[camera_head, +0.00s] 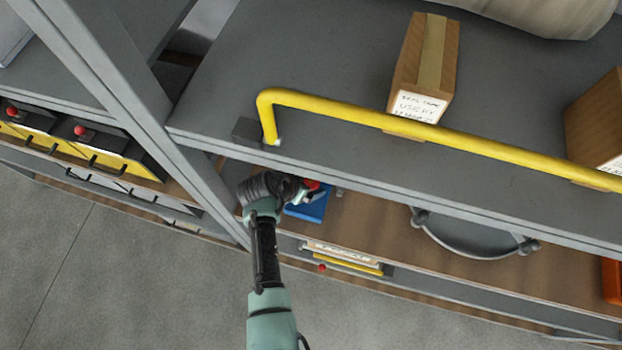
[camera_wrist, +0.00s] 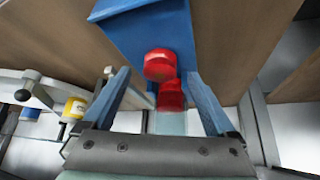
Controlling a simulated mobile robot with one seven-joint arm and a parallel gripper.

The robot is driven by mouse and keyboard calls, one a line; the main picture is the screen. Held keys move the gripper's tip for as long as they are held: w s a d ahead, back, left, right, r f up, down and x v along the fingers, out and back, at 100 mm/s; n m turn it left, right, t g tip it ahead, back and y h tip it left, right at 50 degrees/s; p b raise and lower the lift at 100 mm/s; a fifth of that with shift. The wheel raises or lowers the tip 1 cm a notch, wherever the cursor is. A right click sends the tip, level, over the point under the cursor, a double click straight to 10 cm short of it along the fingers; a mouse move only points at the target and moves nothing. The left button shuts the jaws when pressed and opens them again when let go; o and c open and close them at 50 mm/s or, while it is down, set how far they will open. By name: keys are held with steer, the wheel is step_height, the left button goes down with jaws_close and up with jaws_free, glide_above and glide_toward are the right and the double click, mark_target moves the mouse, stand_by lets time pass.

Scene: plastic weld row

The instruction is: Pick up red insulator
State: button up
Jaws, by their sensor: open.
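The red insulator (camera_wrist: 160,66) shows in the wrist view as a red knobbed piece at the blue bin, with a second red part (camera_wrist: 172,96) just below it. I cannot tell whether the two are one piece. The blue bin (camera_wrist: 140,28) stands on the wooden shelf. In the head view the red piece (camera_head: 311,184) is a small spot above the blue bin (camera_head: 308,210), partly covered by my gripper. My gripper (camera_wrist: 158,76) is open, with one blue finger on each side of the red parts. I cannot see either finger touching them.
A yellow rail (camera_head: 345,116) and grey upper shelf (camera_head: 320,60) lie above my gripper. A grey post (camera_head: 125,100) is close on the left. A cardboard box (camera_head: 425,65) stands on the upper shelf. A yellow-and-white cylinder (camera_wrist: 75,106) is left of my fingers.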

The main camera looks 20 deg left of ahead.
steer(key=shift+x, duration=1.05)
jaws_close()
steer(key=shift+s+r, duration=0.1)
steer(key=shift+r, duration=0.1)
